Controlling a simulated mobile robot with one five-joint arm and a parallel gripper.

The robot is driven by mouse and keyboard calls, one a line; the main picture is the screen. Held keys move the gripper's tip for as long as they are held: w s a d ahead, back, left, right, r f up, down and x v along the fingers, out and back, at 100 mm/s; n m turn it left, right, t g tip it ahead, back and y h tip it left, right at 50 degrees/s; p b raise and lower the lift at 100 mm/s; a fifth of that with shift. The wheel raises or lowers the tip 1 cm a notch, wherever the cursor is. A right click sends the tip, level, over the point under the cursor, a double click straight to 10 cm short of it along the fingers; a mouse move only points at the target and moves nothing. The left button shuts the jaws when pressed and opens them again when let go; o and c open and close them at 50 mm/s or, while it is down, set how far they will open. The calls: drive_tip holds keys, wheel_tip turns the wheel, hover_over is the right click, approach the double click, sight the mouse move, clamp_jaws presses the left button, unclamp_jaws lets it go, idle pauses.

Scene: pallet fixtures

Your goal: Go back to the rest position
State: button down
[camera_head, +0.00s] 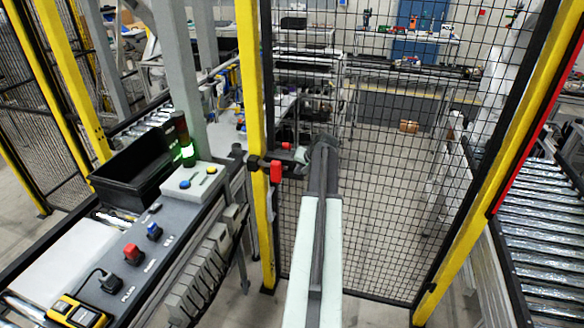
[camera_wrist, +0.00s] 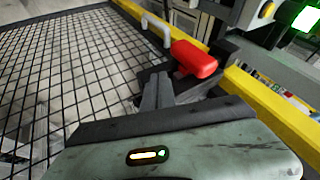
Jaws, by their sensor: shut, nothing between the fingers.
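My gripper (camera_wrist: 157,90) shows in the wrist view with its grey fingers together and nothing between them. In the head view my arm reaches forward from the bottom middle, and its dark end (camera_head: 322,152) is in front of the mesh fence. A red handle (camera_wrist: 193,58) on a black latch is just beyond the fingertips, to their right in the wrist view. In the head view the red handle (camera_head: 276,171) hangs at the yellow post, left of my arm's end. I cannot tell whether the fingers touch the latch.
The mesh fence (camera_head: 385,190) stands ahead between yellow posts (camera_head: 256,120). At left is a control panel (camera_head: 140,245) with plugs, a black bin (camera_head: 135,170) and a lit green lamp (camera_head: 187,150). A roller conveyor (camera_head: 545,240) is at right. Workbenches stand behind the fence.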

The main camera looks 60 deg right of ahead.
drive_tip(key=p+v, duration=0.3)
drive_tip(key=v, duration=0.2)
drive_tip(key=shift+s+a+r, duration=0.1)
drive_tip(key=shift+s+r, duration=0.1)
drive_tip(key=shift+r, duration=0.05)
drive_tip(key=w+a+f+n+g+y+b, duration=0.1)
drive_tip(key=w+a+f+n+b, duration=0.3)
drive_tip(key=a, duration=0.6)
drive_tip(key=w+a+f+g+y+b, duration=0.1)
drive_tip(key=w+a+f, duration=0.1)
drive_tip(key=w+a, duration=0.6)
drive_tip(key=w+a+f+n+g+y+b, duration=0.1)
drive_tip(key=w+a+f+n+b, duration=0.2)
drive_tip(key=a, duration=0.9)
drive_tip(key=s+a+f+n+g+b, duration=0.1)
drive_tip(key=a+f+n+b, duration=0.1)
drive_tip(key=a, duration=0.9)
drive_tip(key=s+a+f+n+g+b, duration=0.1)
drive_tip(key=a+f, duration=0.3)
drive_tip(key=a, duration=0.8)
drive_tip(key=s+a+f+n+g+b, duration=0.2)
drive_tip(key=a+f+n+b, duration=0.1)
drive_tip(key=a, duration=0.9)
drive_tip(key=shift+a+f, duration=0.15)
drive_tip(key=shift+f, duration=0.15)
